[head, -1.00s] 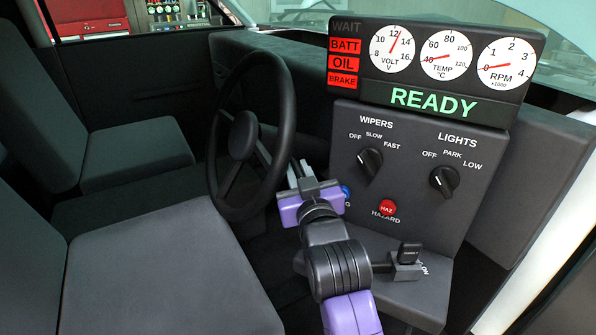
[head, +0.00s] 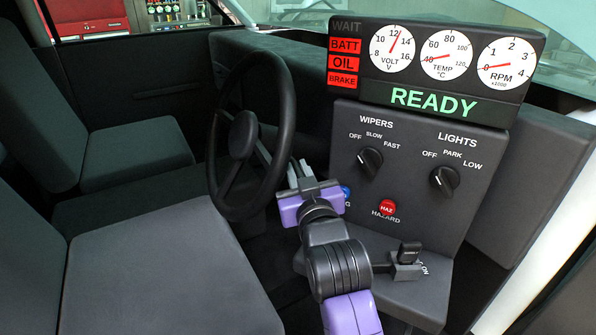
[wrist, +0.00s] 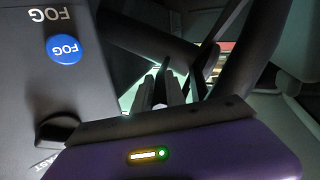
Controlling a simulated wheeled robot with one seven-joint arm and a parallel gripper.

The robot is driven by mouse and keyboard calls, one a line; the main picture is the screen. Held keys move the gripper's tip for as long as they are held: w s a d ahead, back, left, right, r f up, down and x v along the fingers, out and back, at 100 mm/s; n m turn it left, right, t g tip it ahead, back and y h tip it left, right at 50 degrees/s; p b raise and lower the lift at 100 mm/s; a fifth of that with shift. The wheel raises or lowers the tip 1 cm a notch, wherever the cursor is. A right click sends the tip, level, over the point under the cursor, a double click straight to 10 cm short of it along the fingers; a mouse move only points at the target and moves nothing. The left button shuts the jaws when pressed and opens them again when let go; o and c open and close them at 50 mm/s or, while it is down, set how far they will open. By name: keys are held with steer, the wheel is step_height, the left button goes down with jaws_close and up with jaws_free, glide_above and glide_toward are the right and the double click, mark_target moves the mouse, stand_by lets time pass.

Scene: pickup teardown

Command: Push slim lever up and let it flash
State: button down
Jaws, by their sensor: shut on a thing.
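My gripper (head: 299,168) reaches up behind the right side of the steering wheel (head: 285,130). In the wrist view its two grey fingers (wrist: 163,88) are close together, with a thin dark strip between them. That strip looks like the slim lever (wrist: 166,70), a narrow dark stalk by the steering column, and the fingers are shut on it. In the head view a thin grey stalk (head: 264,153) shows beside the wheel, partly hidden by the rim and fingers. Whether it is the same lever, and its tilt, I cannot tell. No flashing light shows.
The dash panel with wiper knob (head: 369,161), lights knob (head: 444,180) and red hazard button (head: 387,207) stands right of my gripper. A blue FOG button (wrist: 63,50) is close by. Seats (head: 150,270) fill the left.

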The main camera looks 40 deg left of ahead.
stand_by(0.5)
steer(key=shift+r+p, duration=0.4)
steer(key=shift+p, duration=0.2)
steer(key=shift+r+h+p, duration=0.25)
steer(key=shift+h+p, duration=0.25)
steer(key=shift+p, duration=0.4)
steer(key=shift+f, duration=0.1)
steer(key=c, duration=1.4)
jaws_free()
steer(key=shift+a+g, duration=0.1)
steer(key=shift+g, duration=0.2)
